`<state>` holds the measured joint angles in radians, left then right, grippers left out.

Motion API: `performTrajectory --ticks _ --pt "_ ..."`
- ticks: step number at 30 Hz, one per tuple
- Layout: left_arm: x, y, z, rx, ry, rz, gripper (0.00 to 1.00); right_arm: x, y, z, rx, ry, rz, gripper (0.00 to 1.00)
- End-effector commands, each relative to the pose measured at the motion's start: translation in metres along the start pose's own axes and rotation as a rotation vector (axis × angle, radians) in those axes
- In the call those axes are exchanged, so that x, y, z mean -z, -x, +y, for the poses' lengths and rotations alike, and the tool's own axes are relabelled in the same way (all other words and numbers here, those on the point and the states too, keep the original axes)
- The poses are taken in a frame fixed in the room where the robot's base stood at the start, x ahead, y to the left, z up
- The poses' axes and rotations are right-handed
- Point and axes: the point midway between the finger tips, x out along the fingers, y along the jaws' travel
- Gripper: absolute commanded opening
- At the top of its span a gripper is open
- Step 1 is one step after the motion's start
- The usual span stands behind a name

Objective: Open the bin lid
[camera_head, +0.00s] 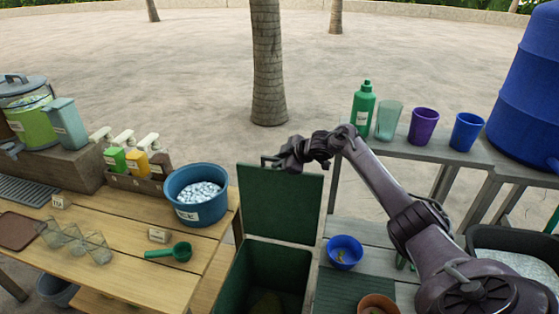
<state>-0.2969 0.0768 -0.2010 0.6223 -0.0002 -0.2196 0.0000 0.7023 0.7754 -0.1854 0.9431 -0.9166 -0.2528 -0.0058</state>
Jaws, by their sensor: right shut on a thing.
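The green bin (268,268) stands between the wooden table and the grey table. Its lid (282,206) is raised to about upright, so the inside of the bin shows, with something dark yellowish low in it. My right gripper (272,162) is at the top left edge of the lid and is shut on it. The arm reaches in from the lower right. The fingertips are small and partly hidden by the gripper body. My left gripper is not in view.
On the left table are a blue ice tub (197,195), a green scoop (170,252), glasses (75,241) and bottles. A blue bowl (345,251) and brown bowl (377,304) sit right of the bin. A green bottle (363,110) and cups line the back shelf.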

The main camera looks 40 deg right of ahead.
Motion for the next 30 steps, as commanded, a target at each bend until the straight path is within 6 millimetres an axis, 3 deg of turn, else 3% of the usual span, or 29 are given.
performTrajectory --ticks 13,14,17,26,30 --pt "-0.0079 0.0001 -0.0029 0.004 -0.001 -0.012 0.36 -0.0018 0.0 0.0004 -0.001 0.0 -0.005 0.0" --pt "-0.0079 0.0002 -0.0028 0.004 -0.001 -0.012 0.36 -0.0018 0.0 0.0003 -0.001 0.0 -0.005 0.21" --pt "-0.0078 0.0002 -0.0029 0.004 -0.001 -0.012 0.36 -0.0019 -0.0002 -0.0002 0.0 0.0 -0.005 0.34" --pt "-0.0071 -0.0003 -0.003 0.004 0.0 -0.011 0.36 -0.003 -0.0005 -0.0024 0.004 0.0 -0.006 0.35" --pt "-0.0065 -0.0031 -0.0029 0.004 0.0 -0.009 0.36 -0.005 0.0083 -0.0022 0.003 0.001 -0.008 0.35"
